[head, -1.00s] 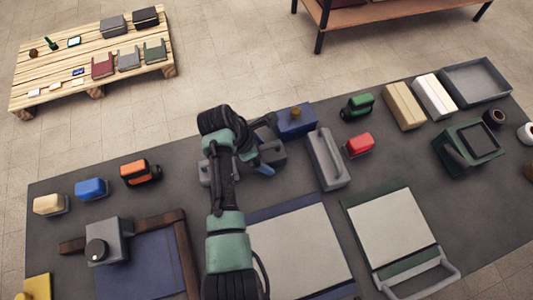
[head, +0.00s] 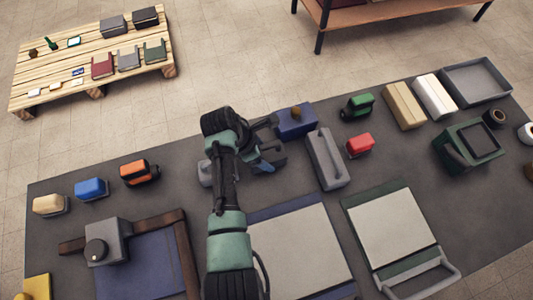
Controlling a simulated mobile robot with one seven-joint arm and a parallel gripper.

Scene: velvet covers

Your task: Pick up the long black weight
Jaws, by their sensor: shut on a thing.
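My gripper (head: 264,165) is just right of my arm's bend, over the middle of the dark table. It is shut on a dark block, which I take to be the long black weight (head: 272,151). My arm and gripper hide much of the weight, so its full length and any gap below it cannot be seen. A small grey piece (head: 205,173) shows left of my arm; I cannot tell what it belongs to.
A blue box with a brown knob (head: 296,120) and a grey block with a long handle (head: 326,160) stand close on the right. A red block (head: 360,144) lies beyond. An orange and black item (head: 139,172) stands left. Flat framed boards (head: 300,252) lie in front.

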